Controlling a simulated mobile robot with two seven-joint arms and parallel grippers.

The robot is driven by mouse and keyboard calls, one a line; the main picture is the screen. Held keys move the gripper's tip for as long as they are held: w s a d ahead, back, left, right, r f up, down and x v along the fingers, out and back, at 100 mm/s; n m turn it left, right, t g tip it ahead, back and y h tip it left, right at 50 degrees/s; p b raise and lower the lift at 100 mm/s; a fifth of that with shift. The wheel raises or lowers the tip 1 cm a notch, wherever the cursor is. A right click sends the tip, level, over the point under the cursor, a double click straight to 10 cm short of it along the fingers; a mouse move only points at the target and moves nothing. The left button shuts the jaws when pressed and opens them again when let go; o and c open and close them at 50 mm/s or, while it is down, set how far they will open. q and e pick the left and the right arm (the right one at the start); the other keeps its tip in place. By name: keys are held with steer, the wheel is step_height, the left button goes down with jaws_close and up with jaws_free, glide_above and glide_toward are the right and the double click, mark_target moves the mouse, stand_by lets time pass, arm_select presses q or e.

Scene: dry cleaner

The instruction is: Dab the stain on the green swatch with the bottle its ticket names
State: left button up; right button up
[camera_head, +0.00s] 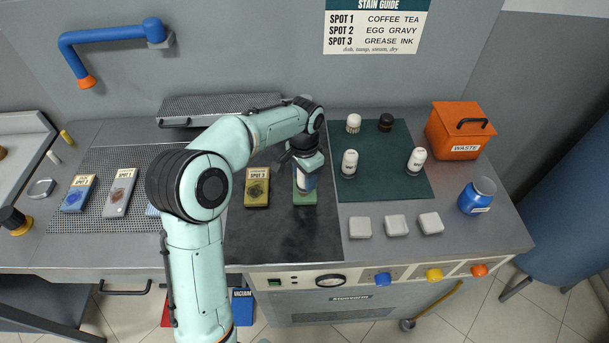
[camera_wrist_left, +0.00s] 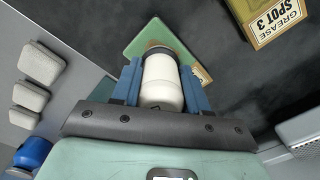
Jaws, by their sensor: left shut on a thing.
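My left gripper (camera_head: 306,176) is shut on a white bottle (camera_wrist_left: 163,82), which is above the green swatch (camera_head: 305,198). The swatch's stain is hidden behind the bottle and gripper. Its pale ticket (camera_wrist_left: 204,75) is mostly covered and its words cannot be read. The stain guide (camera_head: 376,27) on the wall lists coffee and tea for Spot 1, egg and gravy for Spot 2, grease and ink for Spot 3. My right gripper is not in view.
A yellow swatch (camera_head: 257,190) with a dark stain lies left of the green one. Several bottles stand on a dark green mat (camera_head: 384,186). Pale pads (camera_head: 396,225), an orange waste box (camera_head: 458,131) and a blue jar (camera_head: 476,197) are to the right. Other swatches lie left on mesh.

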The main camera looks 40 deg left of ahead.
arm_select(q)
steer(key=shift+f, duration=0.5)
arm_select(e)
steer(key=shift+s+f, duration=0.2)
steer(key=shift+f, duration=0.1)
arm_select(q)
steer(key=shift+f, duration=0.1)
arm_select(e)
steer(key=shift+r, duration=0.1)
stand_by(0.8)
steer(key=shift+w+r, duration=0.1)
arm_select(q)
steer(key=shift+r+p, duration=0.6)
steer(key=shift+r, duration=0.9)
steer(key=shift+w+r+p, duration=0.1)
steer(key=shift+r+p, duration=0.95)
steer(key=shift+r, duration=1.1)
steer(key=shift+f, duration=0.1)
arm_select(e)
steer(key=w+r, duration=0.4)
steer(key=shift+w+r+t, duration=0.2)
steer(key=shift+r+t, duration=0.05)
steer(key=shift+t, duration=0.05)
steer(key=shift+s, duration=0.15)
